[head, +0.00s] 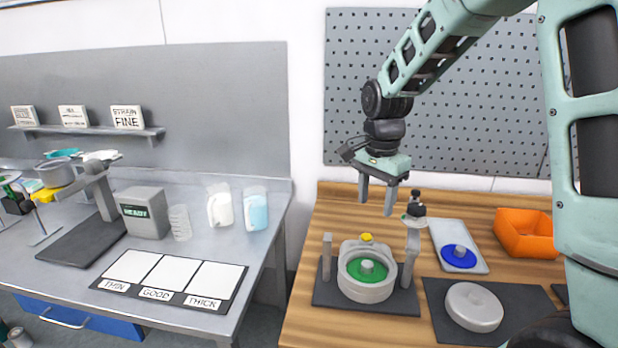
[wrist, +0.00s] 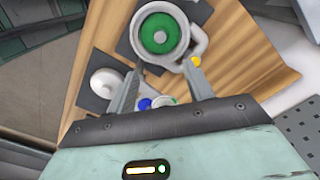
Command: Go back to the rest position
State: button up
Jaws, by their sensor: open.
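My gripper (head: 377,195) is open and empty. In the head view it hangs in the air above the wooden bench, with its two fingers pointing down and apart. In the wrist view the fingers of my gripper (wrist: 160,90) are spread, with the bench below them. A grey pot (head: 366,291) with a green disc (head: 360,270) inside stands below the gripper on a dark base. The pot (wrist: 184,50) and the green disc (wrist: 158,35) also show in the wrist view. No contact between the fingers and anything shows.
A post (head: 412,255) stands right of the pot. A grey round lid (head: 473,307) lies on a dark mat. A tray (head: 438,232) with a blue disc (head: 459,257) and an orange bin (head: 525,234) are behind. A metal table (head: 200,260) stands left, past a gap.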

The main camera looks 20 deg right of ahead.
jog(key=s+a+n, duration=0.4)
jog(key=a+n, duration=0.1)
jog(key=a, duration=0.3)
jog(key=s+a+n, duration=0.5)
jog(key=a, duration=0.3)
jog(key=s+a+f+n, duration=0.1)
jog(key=s+a+n, duration=0.3)
jog(key=s+n, duration=0.2)
jog(key=s+a+n, duration=0.4)
jog(key=s+n, duration=0.3)
jog(key=s, duration=0.2)
jog(key=shift+s+a+f+y, duration=0.2)
jog(key=shift+f+y, duration=0.1)
jog(key=shift+f, duration=0.1)
